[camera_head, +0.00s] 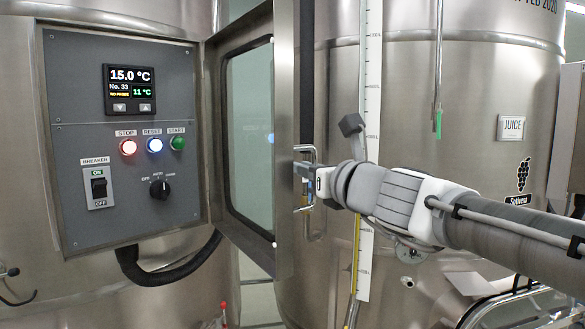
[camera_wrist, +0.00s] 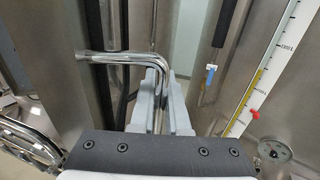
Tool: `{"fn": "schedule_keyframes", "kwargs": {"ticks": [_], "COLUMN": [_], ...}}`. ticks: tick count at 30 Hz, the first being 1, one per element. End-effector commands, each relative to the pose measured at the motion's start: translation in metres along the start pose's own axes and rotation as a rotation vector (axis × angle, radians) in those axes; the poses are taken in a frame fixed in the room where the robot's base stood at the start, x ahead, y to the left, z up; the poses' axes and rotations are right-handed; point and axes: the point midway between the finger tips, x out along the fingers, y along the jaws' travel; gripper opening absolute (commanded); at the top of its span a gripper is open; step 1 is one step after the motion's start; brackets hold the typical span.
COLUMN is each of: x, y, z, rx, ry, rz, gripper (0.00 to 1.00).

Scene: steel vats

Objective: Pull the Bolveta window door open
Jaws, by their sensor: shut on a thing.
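The window door (camera_head: 284,100) is a steel frame around a glass pane, hinged at the right side of a grey control panel (camera_head: 125,220). It stands swung well open, out from the panel. A bent steel bar handle (camera_head: 311,230) is on the door's outer side; it also shows in the wrist view (camera_wrist: 108,58). My gripper (camera_head: 303,171) is shut on the handle, with its two fingers (camera_wrist: 160,98) on either side of the bar in the wrist view. The name Bolveta is not readable in either view.
The panel carries a display (camera_head: 130,90), lit buttons (camera_head: 155,145), a breaker switch (camera_head: 99,187) and a black knob (camera_head: 160,189). A second vat (camera_head: 460,90) with a level scale (camera_head: 369,80) stands close behind my arm. A black hose (camera_head: 170,272) hangs below the panel.

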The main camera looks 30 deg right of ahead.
Motion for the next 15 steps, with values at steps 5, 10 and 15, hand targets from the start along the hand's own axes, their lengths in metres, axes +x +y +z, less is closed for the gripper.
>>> {"fn": "schedule_keyframes", "kwargs": {"ticks": [5, 10, 15], "x": [0.0002, 0.0002, 0.0000], "y": [0.0017, 0.0015, 0.0007], "z": [0.0020, 0.0018, 0.0009], "rx": [-0.001, -0.001, 0.000], "ry": [-0.003, -0.003, -0.001], "rz": [0.004, 0.004, 0.002], "gripper": [0.00, 0.21, 0.26]}}
